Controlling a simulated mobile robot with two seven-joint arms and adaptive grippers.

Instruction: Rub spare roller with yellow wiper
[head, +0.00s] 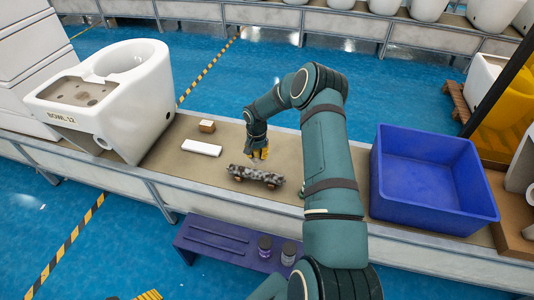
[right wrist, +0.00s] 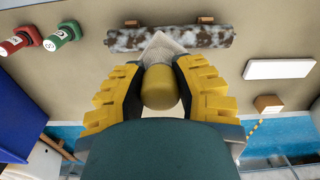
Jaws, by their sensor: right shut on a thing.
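The spare roller (head: 257,177), a speckled grey-brown cylinder, lies on the conveyor's tan top. It also spans the top of the right wrist view (right wrist: 205,36), with small brown blocks at it. My right gripper (right wrist: 160,88) is shut on the yellow wiper (right wrist: 160,90), whose pale, flared head points at the roller. The head overlaps the roller's middle in view; I cannot tell if they touch. In the head view the right gripper (head: 257,150) is just behind the roller. At the bottom edge, only a yellow ridged bit of my left gripper (head: 149,296) seems to show.
A white block (head: 201,147) and small cardboard box (head: 207,126) lie left of the roller. A white toilet bowl (head: 120,95) stands further left. A deep blue bin (head: 425,205) stands right. A purple shelf (head: 215,241) with two jars is in front. Red and green containers show in the wrist view (right wrist: 62,34).

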